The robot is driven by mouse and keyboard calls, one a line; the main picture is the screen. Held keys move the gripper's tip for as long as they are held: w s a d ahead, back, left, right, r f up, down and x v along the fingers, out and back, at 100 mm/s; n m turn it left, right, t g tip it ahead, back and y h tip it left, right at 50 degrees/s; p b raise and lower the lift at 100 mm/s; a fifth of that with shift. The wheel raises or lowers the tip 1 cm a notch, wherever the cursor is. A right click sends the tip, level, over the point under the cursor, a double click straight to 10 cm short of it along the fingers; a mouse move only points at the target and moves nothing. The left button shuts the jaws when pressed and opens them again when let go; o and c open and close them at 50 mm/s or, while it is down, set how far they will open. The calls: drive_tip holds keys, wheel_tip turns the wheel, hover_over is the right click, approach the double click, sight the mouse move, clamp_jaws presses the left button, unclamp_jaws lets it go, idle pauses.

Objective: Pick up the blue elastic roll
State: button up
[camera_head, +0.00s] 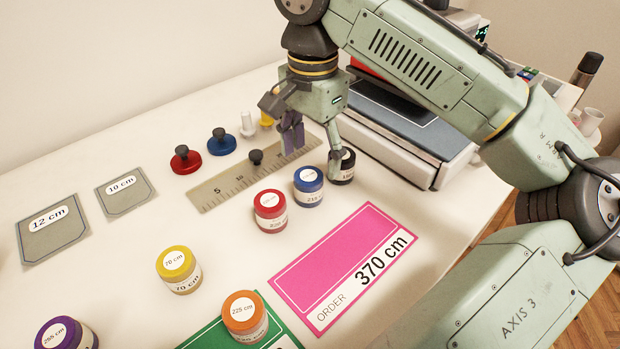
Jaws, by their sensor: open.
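The blue elastic roll (308,195) stands upright on the white table, with a white label on its top and side. My gripper (316,155) is open and empty, with its fingers pointing down just behind the blue roll in the picture. Its right finger overlaps a black roll (347,178) in the picture; I cannot tell whether they touch. Its left finger hangs over the ruler. The blue roll is in full view and not between the fingers.
A red roll (270,218) stands close to the left of the blue one. A ruler (225,190) with a black-knobbed slider lies behind. A pink order card (330,270) lies in front. Yellow (178,285), orange (240,330) and purple (70,340) rolls stand nearer. A grey machine (405,150) stands right.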

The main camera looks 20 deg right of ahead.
sight(309, 175)
drive_tip(key=f, duration=0.2)
drive_tip(key=f+p, duration=0.1)
drive_tip(key=f, duration=0.4)
drive_tip(key=shift+w+a+f+p, duration=0.15)
drive_tip(key=shift+a+p, duration=0.1)
drive_tip(key=shift+p, duration=0.05)
drive_tip(key=shift+c, duration=0.2)
drive_tip(key=c, duration=1.2)
drive_tip(key=shift+o, duration=0.2)
